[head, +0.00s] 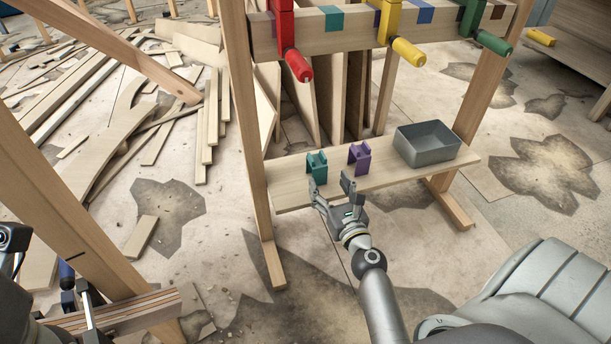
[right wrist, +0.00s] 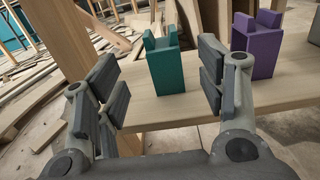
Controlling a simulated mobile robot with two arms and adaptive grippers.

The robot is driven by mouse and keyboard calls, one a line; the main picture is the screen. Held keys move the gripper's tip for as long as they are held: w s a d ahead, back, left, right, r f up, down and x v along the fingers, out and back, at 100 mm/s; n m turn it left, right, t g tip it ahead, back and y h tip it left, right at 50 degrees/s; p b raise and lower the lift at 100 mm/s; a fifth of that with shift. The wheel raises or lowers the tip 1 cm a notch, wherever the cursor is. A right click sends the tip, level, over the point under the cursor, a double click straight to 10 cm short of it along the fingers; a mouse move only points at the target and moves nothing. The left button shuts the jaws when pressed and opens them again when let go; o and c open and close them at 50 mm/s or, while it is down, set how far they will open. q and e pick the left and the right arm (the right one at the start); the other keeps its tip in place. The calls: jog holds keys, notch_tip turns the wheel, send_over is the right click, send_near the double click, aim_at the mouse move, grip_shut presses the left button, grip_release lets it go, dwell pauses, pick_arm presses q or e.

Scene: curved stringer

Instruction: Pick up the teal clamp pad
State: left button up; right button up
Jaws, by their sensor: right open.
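The teal clamp pad (head: 317,165) stands upright on the wooden shelf (head: 385,180), near its left end. It is a small block with a notched top and also shows in the right wrist view (right wrist: 167,68). My right gripper (head: 333,188) is open at the shelf's front edge. In the right wrist view its fingers (right wrist: 160,85) are on either side of the teal pad in the picture, with the pad beyond them and no contact visible. My left arm shows only as dark parts at the lower left edge; its jaws cannot be made out.
A purple clamp pad (head: 359,156) stands just right of the teal one, also seen in the right wrist view (right wrist: 257,52). A grey bin (head: 427,145) sits at the shelf's right end. Red (head: 297,65), yellow (head: 408,52) and green (head: 493,42) clamps hang above. Wooden posts flank the shelf.

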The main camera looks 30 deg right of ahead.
aim_at(320, 168)
jog(key=x, duration=0.4)
jog(key=shift+w+d+p, duration=0.3)
jog(key=shift+w, duration=0.05)
jog(key=shift+f+b+x, duration=0.2)
jog(key=shift+b+x, duration=0.05)
jog(key=shift+x, duration=1.15)
jog(key=shift+f+b+x, duration=0.2)
jog(key=shift+b+x, duration=0.05)
jog(key=shift+x, duration=1.1)
jog(key=c, duration=1.2)
